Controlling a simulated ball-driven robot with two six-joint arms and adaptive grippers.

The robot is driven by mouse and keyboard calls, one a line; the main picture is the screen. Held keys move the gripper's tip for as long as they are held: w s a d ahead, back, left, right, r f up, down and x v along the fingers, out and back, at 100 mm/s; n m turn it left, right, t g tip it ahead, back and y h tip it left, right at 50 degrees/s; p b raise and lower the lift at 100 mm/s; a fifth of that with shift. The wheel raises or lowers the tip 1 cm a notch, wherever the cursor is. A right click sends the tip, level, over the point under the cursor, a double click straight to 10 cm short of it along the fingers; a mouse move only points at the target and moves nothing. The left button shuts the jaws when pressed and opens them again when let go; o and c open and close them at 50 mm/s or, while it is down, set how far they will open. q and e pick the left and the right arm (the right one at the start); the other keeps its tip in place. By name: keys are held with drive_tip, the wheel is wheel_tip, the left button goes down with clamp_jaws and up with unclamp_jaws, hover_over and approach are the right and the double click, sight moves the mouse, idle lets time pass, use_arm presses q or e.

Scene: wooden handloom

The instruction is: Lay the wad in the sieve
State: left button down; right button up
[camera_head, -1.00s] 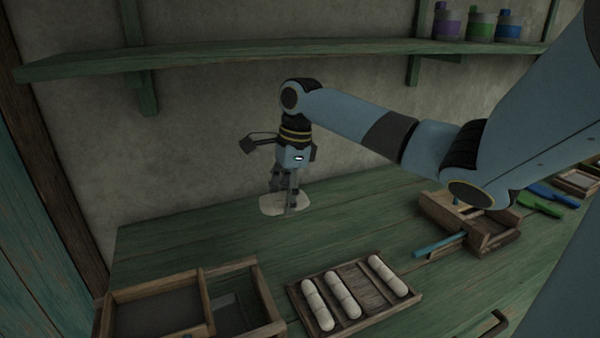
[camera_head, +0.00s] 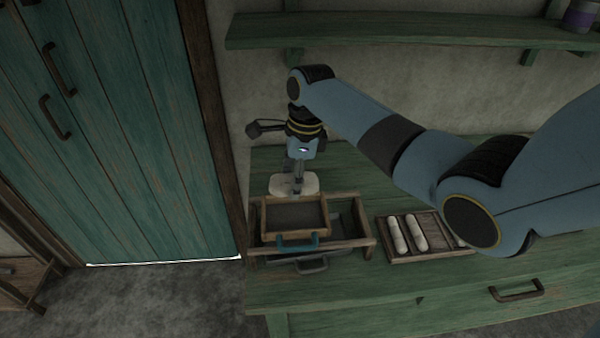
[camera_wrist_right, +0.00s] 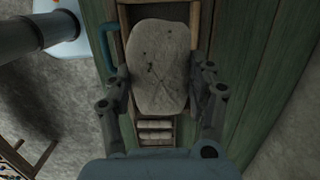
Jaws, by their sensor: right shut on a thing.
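The wad (camera_head: 308,185) is a flat, pale, rounded slab. My right gripper (camera_head: 293,180) points down and is shut on it. In the right wrist view the wad (camera_wrist_right: 160,60) lies between the two fingers of the gripper (camera_wrist_right: 160,80), one at each side. The sieve (camera_head: 325,222) is a wooden frame with a dark mesh and a teal handle, on top of a wooden box. In the head view the wad shows just beyond the sieve's far edge; its height above the bench is hard to tell. My left gripper is not in view.
The wooden box (camera_head: 358,243) extends right of the sieve. A tray (camera_head: 436,222) with white rolls stands further right, partly behind my right arm. The green bench (camera_head: 370,290) has bare room in front. A shelf (camera_head: 400,30) runs above, and a teal door (camera_head: 120,130) stands left.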

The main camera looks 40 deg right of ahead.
wheel_tip(320, 180, down, 4)
drive_tip(key=b, duration=0.4)
drive_tip(key=shift+f, duration=1.4)
drive_tip(key=shift+r, duration=0.1)
drive_tip(key=shift+p, duration=0.3)
drive_tip(key=o, duration=1.2)
